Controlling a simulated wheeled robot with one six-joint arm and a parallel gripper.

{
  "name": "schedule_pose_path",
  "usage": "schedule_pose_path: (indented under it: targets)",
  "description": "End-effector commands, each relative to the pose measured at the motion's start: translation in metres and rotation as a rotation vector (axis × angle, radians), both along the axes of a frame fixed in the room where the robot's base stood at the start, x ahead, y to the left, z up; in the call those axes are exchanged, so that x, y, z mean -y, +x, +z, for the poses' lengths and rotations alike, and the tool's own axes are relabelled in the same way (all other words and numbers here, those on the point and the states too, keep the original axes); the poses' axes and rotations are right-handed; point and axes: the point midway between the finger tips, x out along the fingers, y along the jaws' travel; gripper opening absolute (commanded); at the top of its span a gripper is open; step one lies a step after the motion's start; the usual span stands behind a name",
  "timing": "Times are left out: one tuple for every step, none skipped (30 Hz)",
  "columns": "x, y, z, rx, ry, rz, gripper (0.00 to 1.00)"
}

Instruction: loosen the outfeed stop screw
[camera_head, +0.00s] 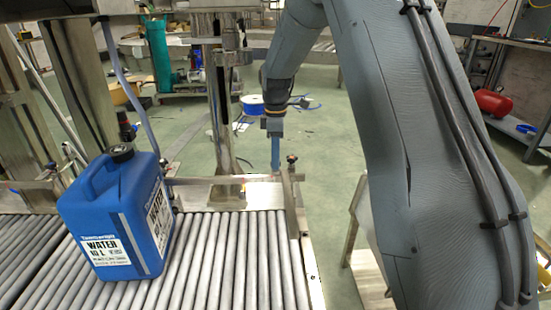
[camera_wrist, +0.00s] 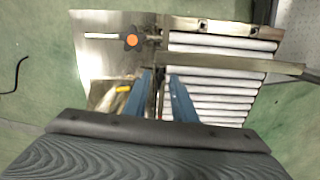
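A black star knob with an orange centre (camera_wrist: 132,40) sits on a bright metal plate in the wrist view, with a pale rod to its left. It looks like the stop screw. In the head view a small dark and red knob (camera_head: 292,158) stands at the roller bed's far right corner. My gripper (camera_head: 275,165) points down just left of that knob. In the wrist view my gripper (camera_wrist: 160,74) has its two blue fingers apart, below and right of the star knob and not around it. A narrow metal part shows between the fingers; contact cannot be told.
A blue water canister (camera_head: 120,215) stands on the rollers (camera_head: 225,255) at left. A metal side rail (camera_head: 296,210) runs along the rollers' right edge. A steel post (camera_head: 222,120) rises behind. The rollers right of the canister are clear.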

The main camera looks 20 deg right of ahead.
Motion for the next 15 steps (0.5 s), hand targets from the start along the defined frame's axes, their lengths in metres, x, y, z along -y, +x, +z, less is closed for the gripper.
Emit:
schedule_pose_path:
  targets:
    - [0.0000, -0.0001, 0.0000, 0.000, 0.000, 0.000, 0.24]
    - [0.0000, -0.0001, 0.0001, 0.000, 0.000, 0.000, 0.24]
    - [0.0000, -0.0001, 0.0002, 0.000, 0.000, 0.000, 0.24]
    - [0.0001, -0.0001, 0.0002, 0.000, 0.000, 0.000, 0.24]
    - [0.0001, -0.0001, 0.0002, 0.000, 0.000, 0.000, 0.23]
    - [0.0000, -0.0002, 0.0003, 0.000, 0.000, 0.000, 0.16]
    - [0.0000, -0.0002, 0.0003, 0.000, 0.000, 0.000, 0.11]
    - [0.0000, -0.0002, 0.0003, 0.000, 0.000, 0.000, 0.06]
    - [0.0000, -0.0002, 0.0003, 0.000, 0.000, 0.000, 0.00]
    - [0.0000, -0.0002, 0.0003, 0.000, 0.000, 0.000, 0.00]
    - [0.0000, -0.0002, 0.0003, 0.000, 0.000, 0.000, 0.00]
    - [0.0000, -0.0003, 0.0003, -0.001, 0.000, 0.000, 0.00]
    - [-0.0001, -0.0003, 0.0003, -0.001, 0.000, 0.000, 0.00]
    - [0.0000, -0.0004, 0.0003, -0.001, 0.000, -0.001, 0.00]
    - [0.0000, -0.0004, 0.0004, -0.001, 0.000, -0.002, 0.00]
